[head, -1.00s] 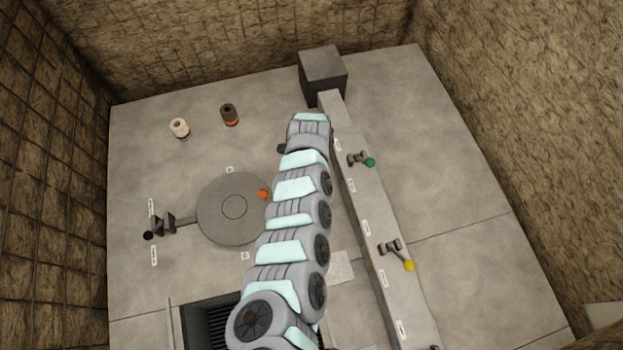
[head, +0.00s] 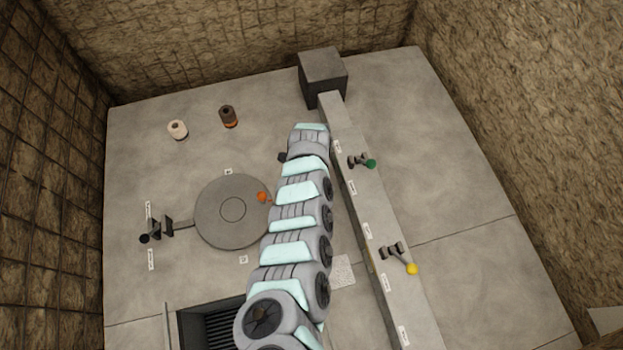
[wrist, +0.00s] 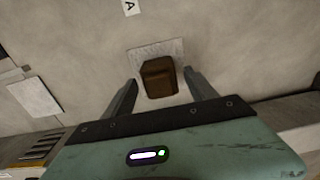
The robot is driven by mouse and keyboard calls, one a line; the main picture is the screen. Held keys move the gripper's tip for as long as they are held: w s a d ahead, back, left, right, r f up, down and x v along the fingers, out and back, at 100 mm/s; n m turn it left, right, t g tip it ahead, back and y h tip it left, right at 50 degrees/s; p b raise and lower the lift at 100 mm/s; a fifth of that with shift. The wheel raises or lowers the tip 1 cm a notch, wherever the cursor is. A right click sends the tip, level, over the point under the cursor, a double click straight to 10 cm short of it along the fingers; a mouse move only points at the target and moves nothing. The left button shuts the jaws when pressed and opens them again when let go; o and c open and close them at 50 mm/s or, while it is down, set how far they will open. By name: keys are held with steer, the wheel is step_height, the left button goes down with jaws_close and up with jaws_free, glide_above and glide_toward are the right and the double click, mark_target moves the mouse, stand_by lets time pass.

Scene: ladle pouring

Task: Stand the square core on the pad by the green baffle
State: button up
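The square core (wrist: 160,78), a dark brown block with a squarish top, stands upright in the wrist view. It is at the near edge of a pale speckled pad (wrist: 146,51) and covers part of it. My gripper (wrist: 160,76) has its two fingers apart, one on each side of the core, with a narrow gap on both sides. Whether the core's base rests fully on the pad is hidden. In the head view, the green baffle's ball handle (head: 371,163) is on the long channel, right of my arm. My arm hides the core and most of the gripper there.
A yellow-handled baffle (head: 411,268) is further down the channel (head: 375,225). A speckled pad (head: 342,272) lies left of it. A round turntable (head: 215,215), a cream cylinder (head: 177,130) and a brown cylinder (head: 228,117) stand left. A label "A" (wrist: 130,7) lies beyond the core.

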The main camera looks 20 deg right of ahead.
steer(key=shift+r, duration=0.1)
step_height(320, 180, up, 12)
steer(key=p, duration=0.4)
steer(key=shift+p, duration=0.4)
